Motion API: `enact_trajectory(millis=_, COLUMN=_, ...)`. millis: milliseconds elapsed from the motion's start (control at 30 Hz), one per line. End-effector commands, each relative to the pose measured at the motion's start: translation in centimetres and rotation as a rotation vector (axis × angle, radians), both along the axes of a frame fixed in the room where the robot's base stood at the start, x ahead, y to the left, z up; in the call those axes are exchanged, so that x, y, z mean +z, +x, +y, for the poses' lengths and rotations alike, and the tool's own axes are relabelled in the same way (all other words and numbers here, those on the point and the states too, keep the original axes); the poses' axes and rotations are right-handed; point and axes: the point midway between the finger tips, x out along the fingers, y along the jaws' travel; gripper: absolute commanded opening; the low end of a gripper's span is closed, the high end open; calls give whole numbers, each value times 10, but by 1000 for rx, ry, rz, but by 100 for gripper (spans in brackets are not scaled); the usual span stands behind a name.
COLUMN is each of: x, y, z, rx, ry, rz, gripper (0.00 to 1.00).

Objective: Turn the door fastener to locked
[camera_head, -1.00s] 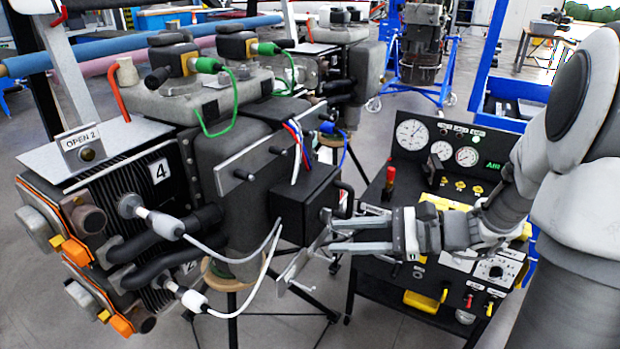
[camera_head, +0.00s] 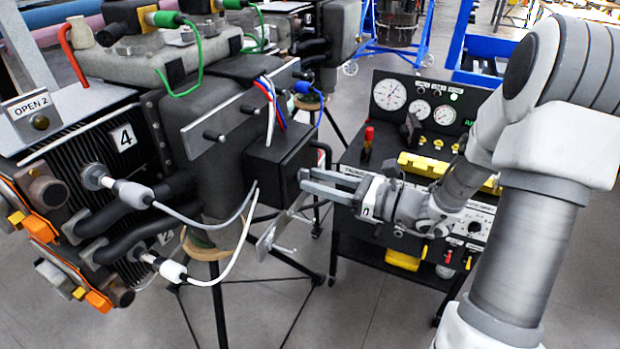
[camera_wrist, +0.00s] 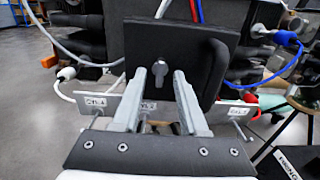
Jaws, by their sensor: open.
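The door fastener (camera_wrist: 159,68) is a small grey metal knob on the front face of a black box. The box's door (camera_wrist: 190,45) has a curved black handle to the right of the fastener. In the wrist view my gripper (camera_wrist: 160,78) is open, with one finger to each side of the fastener. I cannot tell whether the fingers touch it. In the head view my gripper (camera_head: 303,181) reaches in from the right to the black box (camera_head: 283,160), and its fingertips largely hide the fastener there.
A metal plate with labels (camera_wrist: 100,102) hangs below the box. White cables (camera_head: 228,280) and red, white and blue wires (camera_head: 271,100) run close by. A test cart with gauges (camera_head: 390,94) stands behind my arm. An orange-trimmed engine unit (camera_head: 125,140) fills the left.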

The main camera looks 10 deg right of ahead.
Motion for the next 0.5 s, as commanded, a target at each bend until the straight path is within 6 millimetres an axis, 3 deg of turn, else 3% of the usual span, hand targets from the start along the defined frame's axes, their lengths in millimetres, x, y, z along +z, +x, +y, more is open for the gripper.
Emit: enact_trajectory(millis=500, x=0, y=8, z=11, rx=0, ry=-1, rz=1, gripper=42)
